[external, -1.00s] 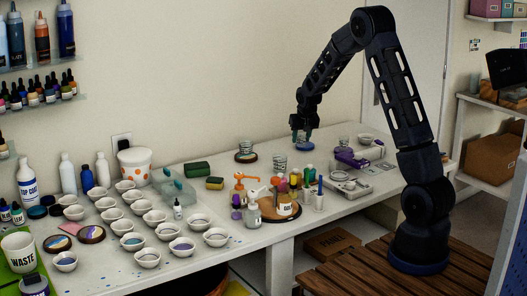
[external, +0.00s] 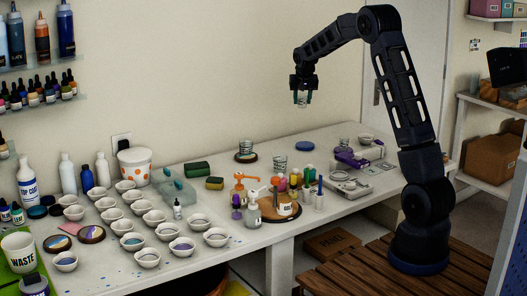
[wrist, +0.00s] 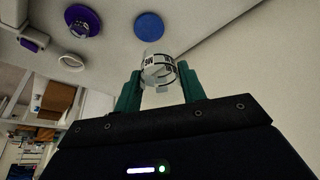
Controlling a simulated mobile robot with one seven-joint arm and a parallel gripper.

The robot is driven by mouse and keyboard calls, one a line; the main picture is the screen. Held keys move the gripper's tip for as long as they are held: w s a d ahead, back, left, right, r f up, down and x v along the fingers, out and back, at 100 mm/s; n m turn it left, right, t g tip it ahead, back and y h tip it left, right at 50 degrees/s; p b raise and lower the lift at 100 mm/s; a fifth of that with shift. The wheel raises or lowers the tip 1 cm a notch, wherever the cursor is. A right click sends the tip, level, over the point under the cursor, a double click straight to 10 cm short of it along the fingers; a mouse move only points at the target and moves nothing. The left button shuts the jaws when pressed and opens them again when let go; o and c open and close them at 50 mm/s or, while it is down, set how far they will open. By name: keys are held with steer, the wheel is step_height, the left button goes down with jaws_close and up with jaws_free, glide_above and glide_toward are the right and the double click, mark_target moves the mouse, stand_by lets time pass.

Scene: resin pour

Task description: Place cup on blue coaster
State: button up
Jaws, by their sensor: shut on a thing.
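My gripper (external: 303,88) is high above the back of the table. Its green fingers, also in the wrist view (wrist: 159,90), are shut on a clear cup (wrist: 158,68) with dark printed markings. The same cup (external: 302,99) shows small below the fingers in the external view. The blue coaster (external: 305,146) lies flat and empty on the table, below the cup and apart from it. In the wrist view the coaster (wrist: 149,26) is beyond the cup, slightly left.
Another clear cup (external: 245,145) stands on a dark round coaster to the left, and one (external: 279,162) stands nearer the front. A purple device (external: 351,158) is right of the blue coaster. Several white bowls (external: 153,218) fill the left.

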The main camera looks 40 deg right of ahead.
steer(key=w+d+m, duration=0.3)
steer(key=w+d, duration=0.3)
steer(key=d, duration=0.1)
glide_toward(305, 143)
steer(key=shift+g+h, duration=0.3)
steer(key=shift+h, duration=0.1)
steer(key=x, duration=0.5)
steer(key=shift+w+a+f, duration=0.1)
steer(key=shift+w+a, duration=0.15)
steer(key=shift+f, duration=0.1)
steer(key=o, duration=0.9)
steer(key=shift+o, duration=0.2)
